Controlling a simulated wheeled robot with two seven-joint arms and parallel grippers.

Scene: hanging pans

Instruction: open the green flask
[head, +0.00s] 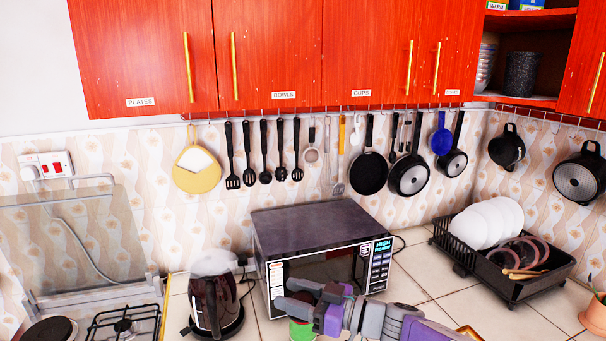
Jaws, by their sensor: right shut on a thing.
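The green flask (302,330) shows only as a small green patch at the bottom edge of the head view, in front of the microwave. The rest of it is cut off by the frame or hidden behind my gripper. My right gripper (292,297) comes in from the lower right, its grey fingers pointing left, right at the top of the green patch. It is shut on the flask's upper part. I cannot tell whether the lid is on or apart from the body. My left gripper is not in view.
A microwave (325,225) stands close behind my right gripper. A dark kettle (212,305) is to the left, beside a gas hob (122,325). A black dish rack (520,288) with plates stands at the right. Pans and utensils hang along the wall. Tiled counter (425,275) is free between microwave and rack.

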